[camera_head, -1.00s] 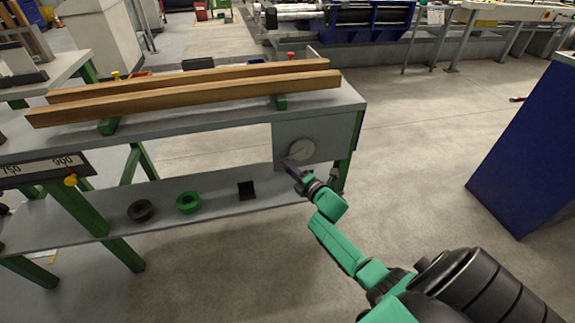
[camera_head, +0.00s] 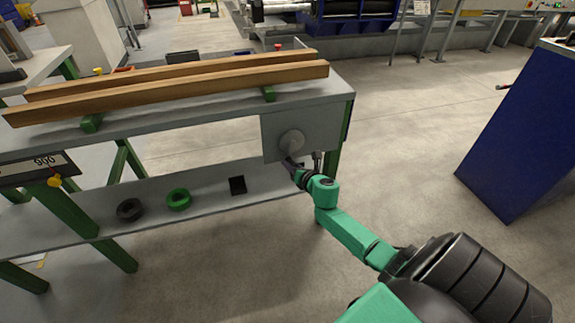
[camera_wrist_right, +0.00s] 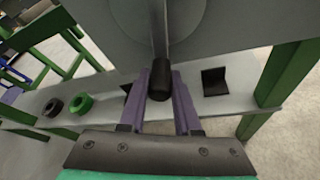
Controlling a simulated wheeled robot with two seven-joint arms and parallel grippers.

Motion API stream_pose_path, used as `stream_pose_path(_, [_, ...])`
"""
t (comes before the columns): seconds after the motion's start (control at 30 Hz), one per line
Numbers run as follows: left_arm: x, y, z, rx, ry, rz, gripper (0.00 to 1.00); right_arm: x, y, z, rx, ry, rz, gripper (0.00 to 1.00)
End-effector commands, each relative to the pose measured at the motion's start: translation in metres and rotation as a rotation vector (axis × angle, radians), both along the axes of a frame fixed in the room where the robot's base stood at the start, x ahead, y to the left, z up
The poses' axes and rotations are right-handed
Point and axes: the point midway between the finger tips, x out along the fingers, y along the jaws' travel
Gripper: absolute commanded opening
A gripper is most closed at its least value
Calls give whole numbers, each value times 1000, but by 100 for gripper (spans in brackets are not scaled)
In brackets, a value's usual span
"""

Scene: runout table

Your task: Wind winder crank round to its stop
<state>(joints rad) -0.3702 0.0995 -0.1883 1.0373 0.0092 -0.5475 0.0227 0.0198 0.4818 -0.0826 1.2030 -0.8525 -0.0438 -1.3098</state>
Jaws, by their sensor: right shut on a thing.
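The winder is a light grey disc (camera_head: 292,142) on a grey plate (camera_head: 270,126) at the right end of the runout table. It also shows at the top of the right wrist view (camera_wrist_right: 190,18). Its crank arm (camera_wrist_right: 160,30) points down in that view to a black handle (camera_wrist_right: 159,84). My right gripper (camera_head: 288,162) is just below the disc. In the wrist view its purple fingers (camera_wrist_right: 160,92) lie on both sides of the handle, shut on it. The handle is mostly hidden in the head view. My left gripper is out of view.
Two long timber pieces (camera_head: 190,88) lie on the table top. A green leg (camera_wrist_right: 272,88) stands right of the gripper. A blue cabinet (camera_head: 515,140) is farther right.

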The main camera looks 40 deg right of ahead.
Motion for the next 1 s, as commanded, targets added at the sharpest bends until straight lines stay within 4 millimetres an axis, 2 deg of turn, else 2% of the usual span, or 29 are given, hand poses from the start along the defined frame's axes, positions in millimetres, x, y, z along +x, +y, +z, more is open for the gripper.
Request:
stream_pose_path(0.3, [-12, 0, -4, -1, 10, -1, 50, -4, -7, -3, -138, 52, 5, 0])
stream_pose_path(0.87, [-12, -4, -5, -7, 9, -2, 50, -4, -9, -4, -167, 63, 5, 0])
stream_pose_path(0.9, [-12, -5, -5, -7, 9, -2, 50, -4, -9, -4, -167, 63, 5, 43])
stream_pose_path(0.93, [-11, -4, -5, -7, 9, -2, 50, -4, -9, -4, -167, 62, 5, 54])
stream_pose_path(0.97, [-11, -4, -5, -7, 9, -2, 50, -4, -9, -4, -167, 62, 3, 61])
stream_pose_path(1.0, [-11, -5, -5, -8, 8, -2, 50, -4, -9, -4, -167, 62, 3, 61])
